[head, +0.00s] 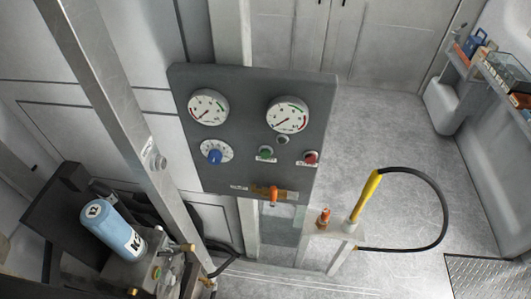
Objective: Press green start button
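The green button (265,153) sits on the dark grey control panel (240,110), below and to the left of the right-hand gauge. A red button (310,157) is to its right, and a blue knob on a white dial (215,155) is to its left. I cannot tell from this view whether the green button is pressed in. Neither of my grippers is in view, and nothing covers the button.
Two round gauges (208,107) top the panel; an orange-handled valve (273,195) is at its bottom. A metal post (105,85) rises at left near a blue canister (112,230). A yellow-handled black hose (366,197) loops at right. The floor behind is clear.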

